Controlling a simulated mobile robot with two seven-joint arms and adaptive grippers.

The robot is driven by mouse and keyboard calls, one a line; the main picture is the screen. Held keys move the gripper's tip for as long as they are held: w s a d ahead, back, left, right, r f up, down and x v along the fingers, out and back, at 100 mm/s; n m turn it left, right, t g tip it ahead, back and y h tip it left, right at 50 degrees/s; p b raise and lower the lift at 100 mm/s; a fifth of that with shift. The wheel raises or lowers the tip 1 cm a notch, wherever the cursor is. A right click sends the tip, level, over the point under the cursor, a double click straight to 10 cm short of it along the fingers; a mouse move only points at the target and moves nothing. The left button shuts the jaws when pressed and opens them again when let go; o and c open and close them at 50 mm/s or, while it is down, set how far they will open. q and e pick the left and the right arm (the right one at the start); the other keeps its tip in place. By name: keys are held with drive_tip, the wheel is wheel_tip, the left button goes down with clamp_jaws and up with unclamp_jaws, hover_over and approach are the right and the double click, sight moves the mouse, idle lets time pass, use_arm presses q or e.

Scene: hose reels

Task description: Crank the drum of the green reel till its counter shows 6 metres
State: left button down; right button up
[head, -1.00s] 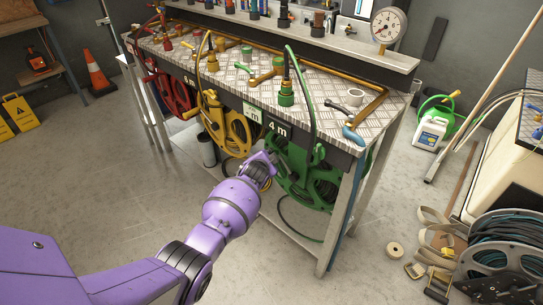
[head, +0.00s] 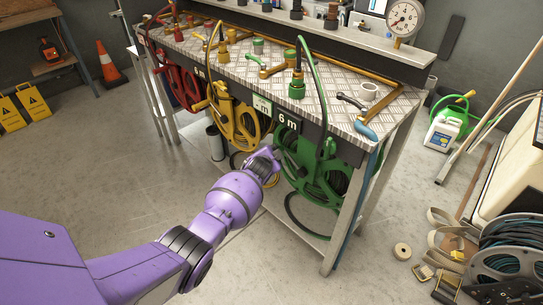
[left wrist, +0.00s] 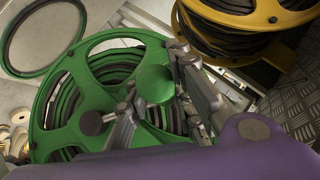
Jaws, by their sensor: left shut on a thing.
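The green reel (head: 316,172) hangs under the bench's front edge near its right end. Its black counter (head: 287,120) reads "6 m". My left gripper (head: 266,160) is at the left side of the green drum. In the left wrist view the drum (left wrist: 98,62) shows large, with dark hose wound inside. My left gripper (left wrist: 160,100) is shut on a green crank knob (left wrist: 154,84) in front of the drum face. The crank arm behind the knob is mostly hidden. My right gripper is in neither view.
A yellow reel (head: 238,128) hangs to the left of the green one, and a red reel (head: 180,85) further left. The bench leg (head: 346,222) stands at right.

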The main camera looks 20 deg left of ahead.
use_arm(q)
drive_tip(key=c, duration=1.5)
unclamp_jaws()
drive_tip(key=shift+f, duration=0.15)
drive_tip(key=shift+c, duration=0.2)
drive_tip(key=shift+s, duration=0.1)
drive_tip(key=v, duration=1.2)
